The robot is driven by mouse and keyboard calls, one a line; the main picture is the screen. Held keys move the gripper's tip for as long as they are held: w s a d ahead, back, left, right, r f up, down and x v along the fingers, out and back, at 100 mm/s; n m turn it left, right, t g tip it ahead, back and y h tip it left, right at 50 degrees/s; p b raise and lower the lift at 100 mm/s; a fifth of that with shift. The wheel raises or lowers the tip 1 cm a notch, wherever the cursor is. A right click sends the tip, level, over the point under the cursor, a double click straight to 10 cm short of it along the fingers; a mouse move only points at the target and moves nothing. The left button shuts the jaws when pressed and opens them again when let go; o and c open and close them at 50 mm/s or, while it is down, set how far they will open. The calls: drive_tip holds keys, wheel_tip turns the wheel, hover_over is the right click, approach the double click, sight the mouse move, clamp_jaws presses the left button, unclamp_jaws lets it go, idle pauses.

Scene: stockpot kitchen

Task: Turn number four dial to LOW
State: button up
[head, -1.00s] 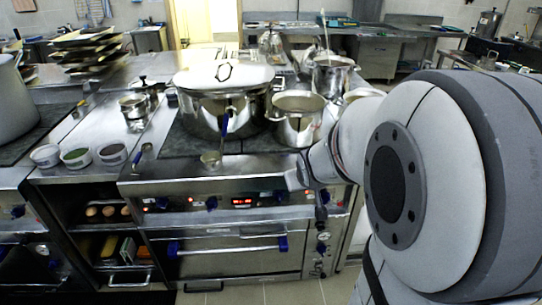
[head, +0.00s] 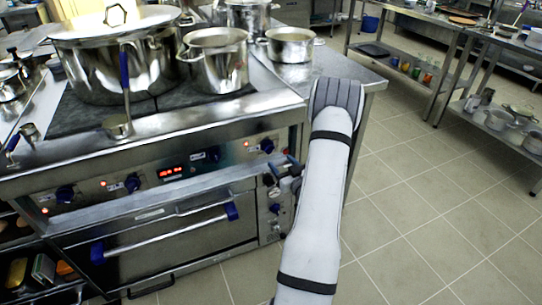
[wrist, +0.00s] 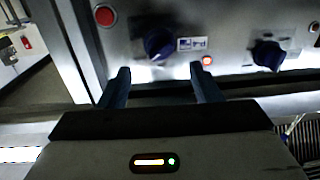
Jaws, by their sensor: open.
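The stove's front panel (head: 180,176) carries several blue dials in a row. The rightmost dial (head: 267,145) has a lit red lamp beside it. A blue dial (wrist: 160,42) with a small label and lit lamp sits just beyond my fingers in the wrist view. A second dial (wrist: 268,54) is farther right. My gripper (wrist: 160,76) is open and empty, its fingers apart and short of the nearer dial. In the head view my gripper (head: 284,172) is at the panel's right end, partly hidden by my arm. The dial numbers and settings are too small to read.
The oven door handle (head: 165,226) with blue ends runs below the panel. Large pots (head: 125,60) and a steel pan (head: 215,60) stand on the stovetop. Tiled floor (head: 420,200) is clear to the right.

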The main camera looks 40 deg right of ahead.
sight(272, 151)
drive_tip(key=w, duration=0.5)
drive_tip(key=w+d, duration=0.1)
drive_tip(key=w, duration=0.1)
drive_tip(key=shift+w+d, duration=0.1)
drive_tip(key=shift+w, duration=0.1)
drive_tip(key=shift+c, duration=0.6)
drive_tip(key=c, duration=0.9)
drive_tip(key=shift+o, duration=0.2)
drive_tip(key=shift+m+b, duration=0.3)
drive_tip(key=shift+m, duration=0.1)
drive_tip(key=m+b, duration=0.3)
drive_tip(key=m, duration=0.7)
drive_tip(key=shift+h, duration=0.4)
drive_tip(key=shift+m, duration=0.3)
